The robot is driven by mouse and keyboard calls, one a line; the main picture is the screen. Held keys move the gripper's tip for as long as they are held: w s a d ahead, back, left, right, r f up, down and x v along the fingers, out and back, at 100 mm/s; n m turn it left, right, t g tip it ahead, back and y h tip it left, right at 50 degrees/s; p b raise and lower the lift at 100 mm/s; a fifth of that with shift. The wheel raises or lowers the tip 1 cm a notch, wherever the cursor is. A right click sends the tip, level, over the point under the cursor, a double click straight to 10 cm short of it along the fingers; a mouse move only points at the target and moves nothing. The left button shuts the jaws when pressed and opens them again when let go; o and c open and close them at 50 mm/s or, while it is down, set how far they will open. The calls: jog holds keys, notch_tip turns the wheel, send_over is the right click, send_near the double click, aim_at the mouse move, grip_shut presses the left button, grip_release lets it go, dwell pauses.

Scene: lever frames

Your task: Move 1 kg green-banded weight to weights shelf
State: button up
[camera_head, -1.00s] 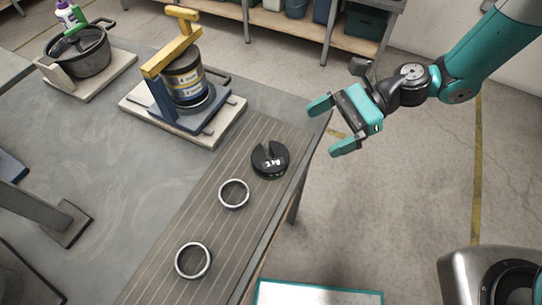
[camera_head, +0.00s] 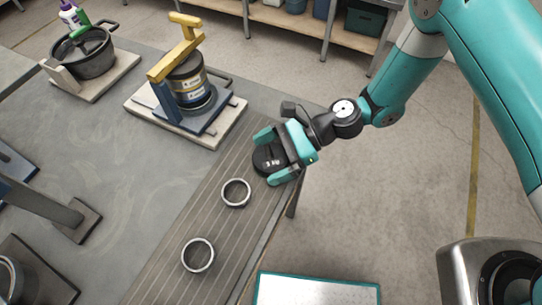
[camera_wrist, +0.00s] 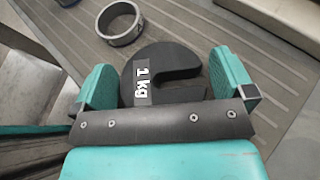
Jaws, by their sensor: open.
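A black slotted weight (camera_head: 267,161) lies flat on the ribbed mat (camera_head: 207,215) near the table's right edge. In the wrist view the weight (camera_wrist: 165,68) shows a white "1 kg" label; I see no green band on it. My gripper (camera_head: 271,158) is open, with one teal finger on either side of the weight. In the wrist view the gripper's fingers (camera_wrist: 165,78) flank the weight, and I cannot tell whether they touch it. I cannot make out which shelf is the weights shelf.
Two metal rings (camera_head: 236,193) (camera_head: 198,255) lie on the mat beside the weight. A yellow-handled press with a can (camera_head: 187,80) and a black pot (camera_head: 90,52) stand farther back. A low shelf with bins (camera_head: 300,18) is at the far wall.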

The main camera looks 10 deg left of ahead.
jog(key=c, duration=1.2)
jog(key=shift+r, duration=0.1)
jog(key=c, duration=0.4)
jog(key=shift+r, duration=0.1)
